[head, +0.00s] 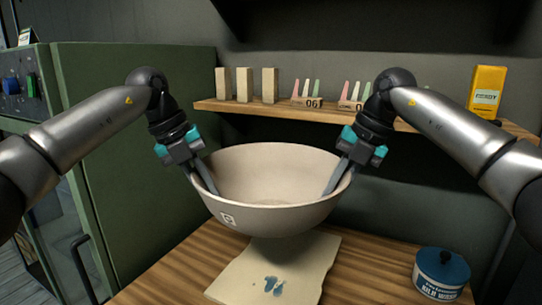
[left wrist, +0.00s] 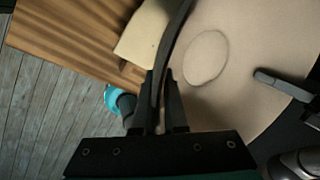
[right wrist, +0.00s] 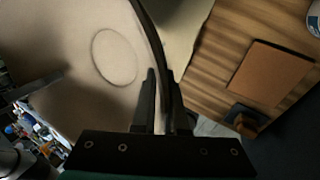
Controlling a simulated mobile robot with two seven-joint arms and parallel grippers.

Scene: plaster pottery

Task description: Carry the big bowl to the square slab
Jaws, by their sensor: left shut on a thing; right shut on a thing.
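The big bowl (head: 270,170) is wide, pale beige and roughly upright, with a small square mark on its outside. It hangs clear above the wooden table. My left gripper (head: 206,178) is shut on its left rim, and my right gripper (head: 336,178) is shut on its right rim. The bowl's inside shows empty, with a ring at its bottom, in the left wrist view (left wrist: 240,70) and the right wrist view (right wrist: 80,95). A flat brown square, apparently the square slab (right wrist: 270,72), lies bare on the table to the right of the bowl in the right wrist view. I cannot make it out in the head view.
A cream sheet with blue stains (head: 300,255) lies under the bowl. A blue-lidded jar (head: 440,275) stands at the table's right. A small dark blue object (right wrist: 246,118) sits beside the slab. A shelf (head: 205,104) with blocks and cones runs behind; a green cabinet (head: 135,110) stands left.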

